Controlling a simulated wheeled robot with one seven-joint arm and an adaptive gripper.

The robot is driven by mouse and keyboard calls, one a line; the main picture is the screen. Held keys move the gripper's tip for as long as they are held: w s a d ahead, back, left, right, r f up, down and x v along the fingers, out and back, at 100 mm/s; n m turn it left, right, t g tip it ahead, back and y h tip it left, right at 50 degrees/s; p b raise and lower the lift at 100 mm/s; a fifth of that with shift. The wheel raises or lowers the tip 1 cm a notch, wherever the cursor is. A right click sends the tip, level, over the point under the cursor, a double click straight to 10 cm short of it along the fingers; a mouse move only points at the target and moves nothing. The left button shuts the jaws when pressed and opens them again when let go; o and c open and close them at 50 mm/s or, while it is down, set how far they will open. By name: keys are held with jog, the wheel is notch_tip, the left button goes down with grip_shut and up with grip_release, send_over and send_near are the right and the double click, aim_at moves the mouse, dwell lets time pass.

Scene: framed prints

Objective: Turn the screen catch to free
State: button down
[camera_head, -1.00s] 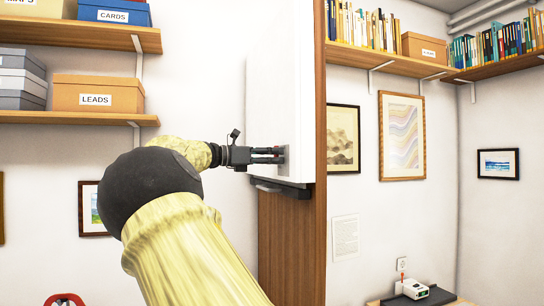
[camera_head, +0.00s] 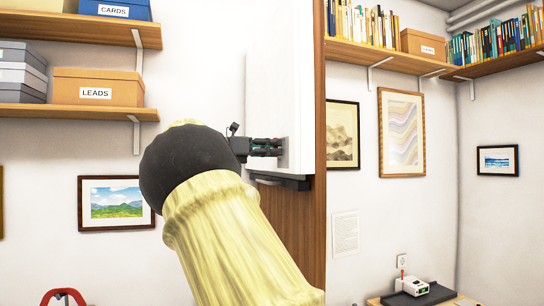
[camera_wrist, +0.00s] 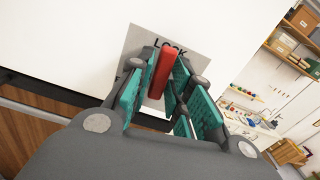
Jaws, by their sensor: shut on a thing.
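The red catch (camera_wrist: 162,72) is a short bar standing out from a grey plate (camera_wrist: 193,45) on the white screen (camera_wrist: 80,35). The plate carries a label that reads LOCK, and other lettering on it is hidden by my fingers. My gripper's teal-padded fingers (camera_wrist: 160,85) are shut on the red catch, one on each side. In the head view, my gripper (camera_head: 266,147) reaches the left face of the upright white screen (camera_head: 272,95). The catch is hidden by the fingers there.
The screen sits above a dark ledge (camera_head: 280,181) beside a brown wooden panel (camera_head: 318,220). A shelf (camera_head: 75,111) with boxes is at upper left. A framed landscape (camera_head: 115,203) hangs left of my arm. Another shelf (camera_head: 440,68) holds books at right.

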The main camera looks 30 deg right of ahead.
jog(key=shift+w+d+f+n+p, duration=0.1)
jog(key=shift+w+f+n+p, duration=0.15)
jog(key=shift+n, duration=2.5)
jog(key=shift+w+f+n+p, duration=0.2)
jog(key=shift+n+p, duration=0.1)
jog(key=shift+n, duration=2.5)
jog(key=shift+w+d+f+n+p, duration=0.1)
jog(key=shift+w+f+n+p, duration=0.15)
jog(key=shift+n, duration=2.5)
jog(key=shift+a, duration=0.1)
jog(key=c, duration=1.4)
grip_release()
jog(key=shift+f, duration=0.1)
jog(key=shift+c, duration=0.2)
jog(key=v, duration=1.2)
